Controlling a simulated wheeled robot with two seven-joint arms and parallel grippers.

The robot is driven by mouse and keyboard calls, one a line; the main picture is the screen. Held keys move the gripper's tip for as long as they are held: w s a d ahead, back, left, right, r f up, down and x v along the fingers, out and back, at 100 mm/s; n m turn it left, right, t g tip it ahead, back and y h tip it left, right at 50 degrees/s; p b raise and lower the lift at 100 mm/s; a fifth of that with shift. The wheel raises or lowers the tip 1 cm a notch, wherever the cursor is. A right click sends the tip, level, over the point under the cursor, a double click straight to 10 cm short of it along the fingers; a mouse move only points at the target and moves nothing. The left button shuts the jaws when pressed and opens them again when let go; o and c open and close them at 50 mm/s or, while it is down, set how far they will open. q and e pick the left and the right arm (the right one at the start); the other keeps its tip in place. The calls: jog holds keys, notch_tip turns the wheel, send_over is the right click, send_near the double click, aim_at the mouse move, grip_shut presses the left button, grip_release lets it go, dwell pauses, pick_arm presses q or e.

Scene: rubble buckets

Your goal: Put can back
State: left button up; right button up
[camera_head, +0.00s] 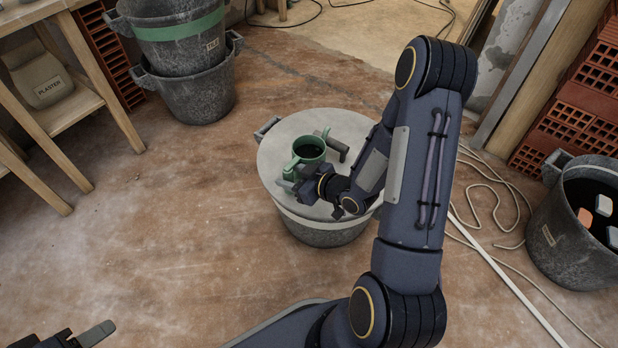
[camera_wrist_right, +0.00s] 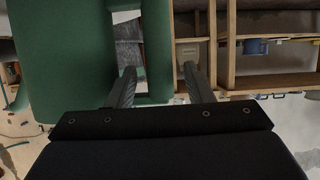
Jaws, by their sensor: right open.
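The green can (camera_head: 309,152) stands upright on the grey lid (camera_head: 285,140) of a bucket in the middle of the head view, with its dark opening facing up. My right gripper (camera_head: 293,184) is at the near side of the can. In the right wrist view, the can's green body (camera_wrist_right: 55,50) fills the left, and its handle (camera_wrist_right: 157,50) shows between the open fingers of my right gripper (camera_wrist_right: 160,88). I cannot tell whether either finger touches the handle. My left gripper (camera_head: 80,337) shows only partly at the bottom left corner, away from the can.
The lidded bucket (camera_head: 322,232) stands on the brown floor. A bucket with blocks (camera_head: 570,240) is at the right, stacked buckets (camera_head: 195,95) at the back left. A wooden shelf (camera_head: 85,118) with a plaster bag (camera_head: 42,80) stands left. Cables (camera_head: 497,195) lie on the right floor.

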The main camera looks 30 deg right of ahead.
jog(key=p+v, duration=0.3)
jog(key=v, duration=0.8)
jog(key=s+d+r+m+g+h, duration=0.1)
jog(key=d+r+m+g+h, duration=0.15)
jog(key=r, duration=0.25)
jog(key=s+d+r+m+g+h, duration=0.1)
jog(key=r+m+h, duration=0.15)
jog(key=r, duration=0.35)
jog(key=s+a+r+m+g+y, duration=0.1)
jog(key=s+a+r+g+y, duration=0.2)
jog(key=s+a, duration=0.8)
notch_tip(320, 180, up, 3)
jog(key=shift+s+a+f+y, duration=0.2)
jog(key=shift+s+a+y, duration=0.15)
jog(key=shift+s+y, duration=0.1)
notch_tip(320, 180, up, 34)
jog(key=p, duration=3.3)
jog(key=shift+f, duration=0.2)
